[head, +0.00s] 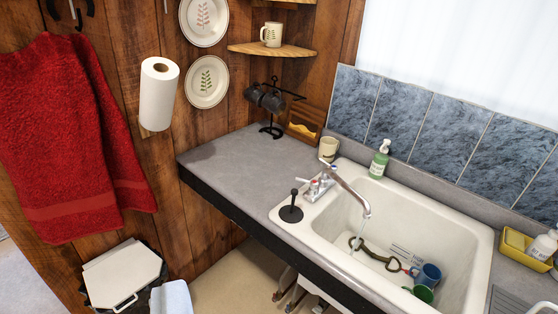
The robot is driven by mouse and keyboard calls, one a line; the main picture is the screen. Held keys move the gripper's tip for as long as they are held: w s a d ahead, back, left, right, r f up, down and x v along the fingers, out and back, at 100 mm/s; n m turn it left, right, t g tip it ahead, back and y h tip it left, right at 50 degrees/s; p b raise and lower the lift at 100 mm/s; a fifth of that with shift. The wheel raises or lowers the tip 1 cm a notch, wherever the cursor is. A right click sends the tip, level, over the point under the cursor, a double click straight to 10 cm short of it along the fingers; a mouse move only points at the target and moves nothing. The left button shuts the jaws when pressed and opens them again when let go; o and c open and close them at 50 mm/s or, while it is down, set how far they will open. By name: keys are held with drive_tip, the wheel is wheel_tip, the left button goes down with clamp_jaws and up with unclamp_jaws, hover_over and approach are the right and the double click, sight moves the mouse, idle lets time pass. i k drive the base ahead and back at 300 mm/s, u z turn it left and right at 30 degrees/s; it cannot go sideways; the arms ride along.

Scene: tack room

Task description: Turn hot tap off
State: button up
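The sink tap has a curved chrome spout (352,192) that reaches over a white sink (318,243). Its small handles (319,184) sit at the left rim, with a small red mark on one of them. They are too small here to tell how far either is turned. A faint thin streak below the spout end looks like running water, but I cannot be sure. My gripper does not show in the head view.
The sink holds a dark metal bit (375,256), a blue mug (429,274) and a green mug (421,293). A green soap bottle (380,160) stands behind. The grey counter (235,160) left of the sink is clear.

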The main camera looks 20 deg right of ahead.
sight(313, 184)
drive_tip(key=z, duration=0.25)
drive_tip(key=i, duration=1.2)
drive_tip(key=z, duration=0.75)
drive_tip(key=i, duration=0.35)
drive_tip(key=z, duration=0.4)
